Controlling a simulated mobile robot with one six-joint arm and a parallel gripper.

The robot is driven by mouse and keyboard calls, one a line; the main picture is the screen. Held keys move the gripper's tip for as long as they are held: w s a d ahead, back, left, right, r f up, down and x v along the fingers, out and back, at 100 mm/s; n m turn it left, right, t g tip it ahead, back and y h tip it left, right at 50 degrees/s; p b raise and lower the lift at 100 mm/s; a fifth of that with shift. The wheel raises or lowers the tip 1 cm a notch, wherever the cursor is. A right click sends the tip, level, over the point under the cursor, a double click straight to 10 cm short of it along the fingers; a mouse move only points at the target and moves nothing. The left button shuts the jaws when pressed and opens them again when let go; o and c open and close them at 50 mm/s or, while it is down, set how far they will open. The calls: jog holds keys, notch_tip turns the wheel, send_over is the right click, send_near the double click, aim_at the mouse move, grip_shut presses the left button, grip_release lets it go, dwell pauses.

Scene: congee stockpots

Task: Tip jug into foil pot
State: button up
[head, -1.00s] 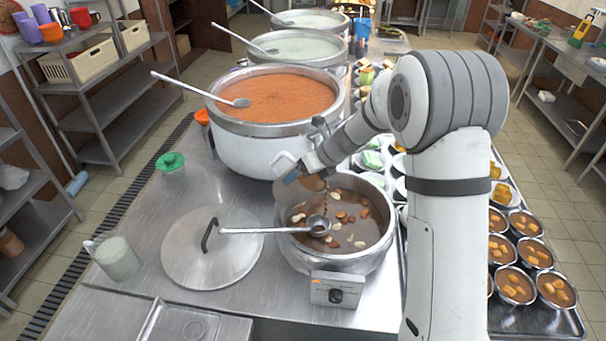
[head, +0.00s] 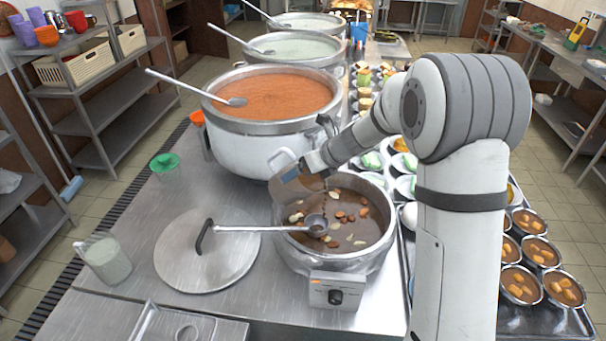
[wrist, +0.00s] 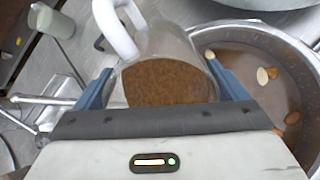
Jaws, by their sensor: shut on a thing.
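The foil pot (head: 335,262) stands at the front of the steel counter, wrapped in crinkled foil. It holds brown liquid with pale and reddish-brown pieces, and a ladle (head: 315,224) rests across it. My gripper (head: 305,170) is shut on a clear jug (head: 292,188) above the pot's far left rim. In the wrist view the jug (wrist: 168,50) sits between the blue fingers, its white handle up and to the left, with brown contents inside. The jug looks tilted; its lip is hard to see. The pot (wrist: 255,45) lies to its right there.
A big pot of orange congee (head: 272,95) stands just behind the jug. A round lid (head: 207,250) and a second jug (head: 104,258) with pale liquid are on the left counter. Filled bowls (head: 520,285) crowd the right side.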

jog(key=shift+s+d+f+t+y+b, duration=0.1)
jog(key=shift+d+f+t+y+b, duration=0.2)
jog(key=shift+b, duration=1.4)
jog(key=shift+s+r+t+y+b, duration=0.1)
jog(key=shift+y+b, duration=0.3)
jog(key=shift+b, duration=1.25)
jog(key=shift+s+d+f+t+y+b, duration=0.15)
jog(key=shift+d+f+t+y+b, duration=0.4)
jog(key=shift+b, duration=1.9)
jog(key=shift+s+d+f+g+y+b, duration=0.1)
jog(key=shift+f+y+b, duration=0.5)
jog(key=shift+b, duration=1.85)
jog(key=shift+s+d+f+t+y+b, duration=0.2)
jog(key=shift+d+f+t+y+b, duration=0.45)
jog(key=shift+b, duration=1.65)
jog(key=shift+s+d+f+t+y+b, duration=0.15)
jog(key=shift+f+y+b, duration=0.6)
jog(key=shift+b, duration=1.55)
jog(key=shift+s+d+f+t+y+b, duration=0.35)
jog(key=shift+y+b, duration=0.7)
jog(key=shift+b, duration=1.25)
jog(key=shift+d+y+b, duration=0.3)
jog(key=shift+y+b, duration=0.2)
jog(key=shift+b, duration=0.5)
